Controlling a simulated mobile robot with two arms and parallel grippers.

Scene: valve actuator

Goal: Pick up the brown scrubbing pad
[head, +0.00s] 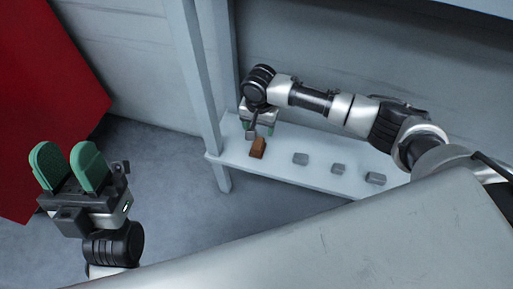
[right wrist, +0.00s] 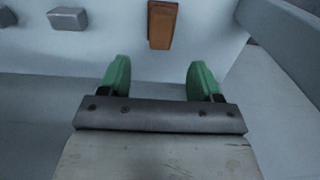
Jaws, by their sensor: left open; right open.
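The brown scrubbing pad (head: 258,148) is a small brown block on the white shelf (head: 237,157), near the shelf's left end. It also shows at the top of the right wrist view (right wrist: 162,24). My right gripper (head: 250,132) is over the shelf just behind the pad in the head view, partly hidden by its own wrist. In the right wrist view its green fingers (right wrist: 160,80) are apart with nothing between them, and the pad lies beyond the fingertips. My left gripper (head: 70,165) is open and empty at the left, away from the shelf, fingers pointing up.
Several grey blocks (head: 301,159) sit in a row on the shelf to the right of the pad. A grey upright post (head: 200,80) stands at the shelf's left end. A red panel (head: 45,90) is at the far left. Open floor (head: 170,190) lies between the left gripper and the shelf.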

